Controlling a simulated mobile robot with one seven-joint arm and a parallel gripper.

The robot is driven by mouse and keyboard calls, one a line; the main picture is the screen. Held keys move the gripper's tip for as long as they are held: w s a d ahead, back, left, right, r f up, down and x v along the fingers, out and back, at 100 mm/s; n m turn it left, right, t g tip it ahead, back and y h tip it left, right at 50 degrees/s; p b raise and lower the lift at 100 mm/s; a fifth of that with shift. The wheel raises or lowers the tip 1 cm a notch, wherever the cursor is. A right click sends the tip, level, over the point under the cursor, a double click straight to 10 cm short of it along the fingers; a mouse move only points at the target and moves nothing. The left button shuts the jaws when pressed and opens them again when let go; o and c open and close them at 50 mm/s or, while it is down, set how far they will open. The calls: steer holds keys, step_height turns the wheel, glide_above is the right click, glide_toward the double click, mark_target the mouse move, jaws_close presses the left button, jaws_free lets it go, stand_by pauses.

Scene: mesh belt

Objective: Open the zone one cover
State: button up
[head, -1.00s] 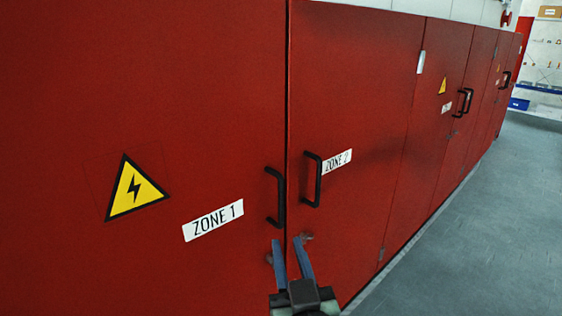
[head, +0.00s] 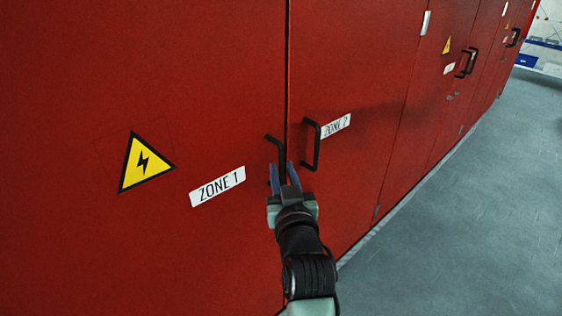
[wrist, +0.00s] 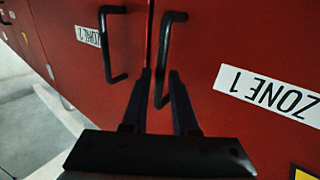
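The zone one cover (head: 220,110) is a tall red door with a black bar handle (head: 281,150) at its right edge, and it stands shut. Its white "ZONE 1" label (head: 217,187) is left of the handle. My gripper (head: 284,166) is at the handle's lower part, its two blue-grey fingers apart. In the wrist view, which is turned upside down, the handle (wrist: 166,45) runs down into the gap between the open fingers (wrist: 160,75). I cannot tell whether the bar is fully between them or just beyond the tips. The fingers hide the handle's lower end in the head view.
The zone two door (head: 360,80), with its own black handle (head: 316,145), stands close on the right across a narrow seam. More red doors continue to the right. The grey floor (head: 460,220) on the right is clear. A yellow warning triangle (head: 143,163) is on the zone one cover.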

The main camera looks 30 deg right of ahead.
steer(key=shift+x, duration=1.05)
steer(key=shift+c, duration=0.2)
jaws_close()
stand_by(0.6)
